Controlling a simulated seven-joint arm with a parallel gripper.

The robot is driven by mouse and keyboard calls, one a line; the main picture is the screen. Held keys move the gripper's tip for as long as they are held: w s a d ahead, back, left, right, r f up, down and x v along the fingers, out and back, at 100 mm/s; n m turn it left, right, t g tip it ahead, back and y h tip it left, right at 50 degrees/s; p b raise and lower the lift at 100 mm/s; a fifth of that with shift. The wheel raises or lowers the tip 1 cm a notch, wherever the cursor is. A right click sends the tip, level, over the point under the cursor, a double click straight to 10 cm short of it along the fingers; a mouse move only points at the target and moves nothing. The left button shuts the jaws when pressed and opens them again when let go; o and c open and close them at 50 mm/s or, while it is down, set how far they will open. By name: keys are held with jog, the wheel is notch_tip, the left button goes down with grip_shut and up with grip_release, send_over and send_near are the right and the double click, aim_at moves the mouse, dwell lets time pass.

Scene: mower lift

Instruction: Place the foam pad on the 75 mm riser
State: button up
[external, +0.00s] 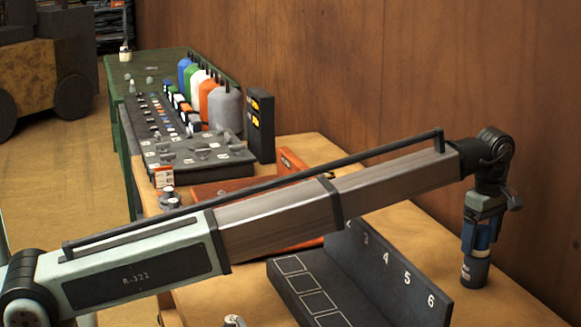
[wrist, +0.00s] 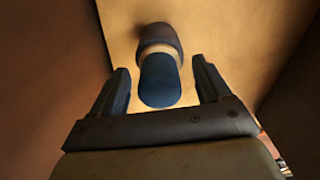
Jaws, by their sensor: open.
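My gripper (external: 481,235) points down at the right end of the table; its open fingers (wrist: 161,65) show dark in the wrist view. Between them is a blue round-ended piece (wrist: 160,80), with gaps visible on both sides. A pale band and a dark cylinder (wrist: 160,42) show beyond it. In the external view the dark cylinder (external: 474,272) stands upright on the table beneath the gripper, with a small unreadable pale mark. I cannot tell which of these parts is the foam pad or the 75 mm riser, or whether the blue piece touches the cylinder.
A black rack (external: 385,270) with white outlined squares and numbers stands left of the gripper. A wooden wall (external: 400,80) rises close behind. An orange-red case (external: 293,160), partly behind my arm, and a bench (external: 120,68) with several coloured bottles lie farther left.

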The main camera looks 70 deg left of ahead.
aim_at(483, 227)
notch_tip(483, 227, up, 12)
jog(key=shift+f, duration=0.2)
jog(key=shift+o, duration=0.5)
